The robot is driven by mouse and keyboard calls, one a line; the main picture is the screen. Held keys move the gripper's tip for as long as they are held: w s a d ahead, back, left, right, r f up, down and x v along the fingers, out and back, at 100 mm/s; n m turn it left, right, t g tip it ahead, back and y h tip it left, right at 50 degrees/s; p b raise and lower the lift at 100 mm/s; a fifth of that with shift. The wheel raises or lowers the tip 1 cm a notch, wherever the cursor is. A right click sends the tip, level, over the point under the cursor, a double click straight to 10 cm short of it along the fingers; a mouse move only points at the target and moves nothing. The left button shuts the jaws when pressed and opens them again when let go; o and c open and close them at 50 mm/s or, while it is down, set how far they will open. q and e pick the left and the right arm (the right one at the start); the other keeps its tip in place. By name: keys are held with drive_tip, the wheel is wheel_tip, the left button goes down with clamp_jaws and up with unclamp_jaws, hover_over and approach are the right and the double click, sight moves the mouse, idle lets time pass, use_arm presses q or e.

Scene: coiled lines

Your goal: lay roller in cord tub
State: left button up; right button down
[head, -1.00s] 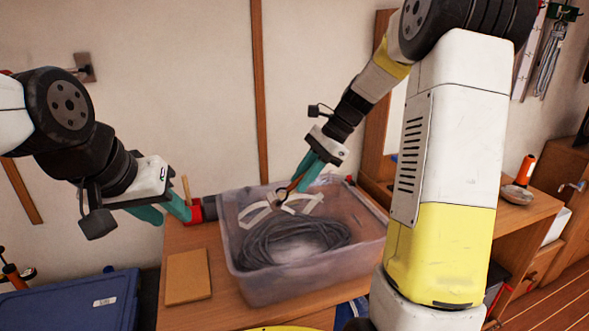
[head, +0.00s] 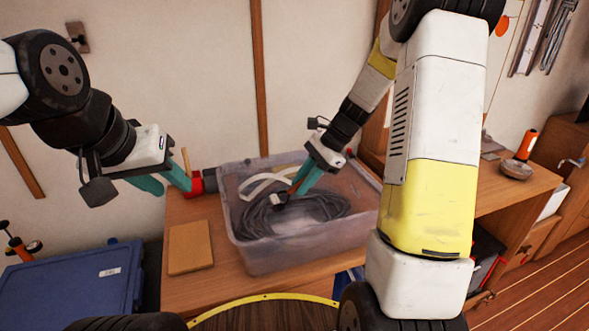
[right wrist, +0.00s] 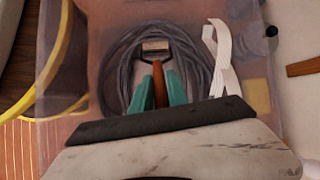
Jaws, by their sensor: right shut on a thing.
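The cord tub (head: 300,259) is a translucent bin on the wooden bench, holding a coil of dark cord (head: 332,208) and white straps (head: 262,182). My right gripper (head: 298,187) is shut on the roller's brown handle, which shows between the teal fingers in the right wrist view (right wrist: 160,84). The roller's head (head: 278,199) is pale and points down within the tub's opening, over the coil. I cannot tell whether it touches the cord. In the right wrist view the head (right wrist: 156,46) lies over the coil's middle. My left gripper (head: 163,184) is open and empty, left of the tub.
A red and dark object (head: 208,182) stands against the tub's back left side. A brown board (head: 190,247) lies on the bench to the left. A blue box (head: 70,286) stands at lower left. An orange item (head: 526,146) stands on the right-hand bench.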

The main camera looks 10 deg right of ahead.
drive_tip(key=c, duration=1.2)
unclamp_jaws()
drive_tip(key=v, duration=0.7)
drive_tip(key=shift+d+r, duration=0.25)
drive_tip(key=shift+r, duration=0.05)
drive_tip(key=s+a+r+n+t+h, duration=0.1)
drive_tip(key=s+r+n, duration=0.4)
drive_tip(key=s, duration=0.5)
drive_tip(key=s+a+r+n+t+h, duration=0.1)
drive_tip(key=s+r+n+t+h, duration=0.2)
drive_tip(key=s+n, duration=0.6)
wheel_tip(320, 180, up, 2)
drive_tip(key=s+t, duration=0.1)
drive_tip(key=t, duration=0.1)
drive_tip(key=shift+s+a+r+n+t+h, duration=0.2)
drive_tip(key=shift+s+n+t+h, duration=0.1)
drive_tip(key=shift+n, duration=0.1)
